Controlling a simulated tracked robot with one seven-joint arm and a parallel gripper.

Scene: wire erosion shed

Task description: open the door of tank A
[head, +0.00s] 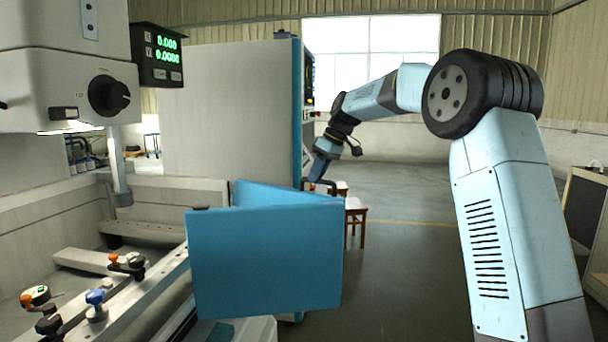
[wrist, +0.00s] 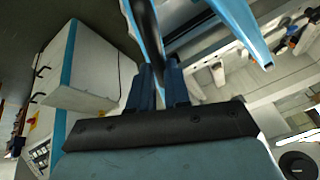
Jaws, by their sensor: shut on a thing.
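The blue door (head: 265,260) shows in the head view as two upright panels meeting at an angle at the right, standing out at the right of the tank's work area. A dark bar handle (head: 332,186) sticks up behind the far panel. My gripper (head: 318,180) reaches down to it from beyond the door and is small there. In the wrist view my gripper (wrist: 160,75) has its two dark blue fingers shut on the black handle (wrist: 146,22), beside a blue panel edge. The fingertips' contact is partly hidden.
A tall grey cabinet (head: 230,110) with a blue edge stands behind the door. The machine head (head: 65,75) hangs over the work area at left. Wooden stools (head: 355,210) stand just past the door. The floor (head: 405,260) between door and my arm is clear.

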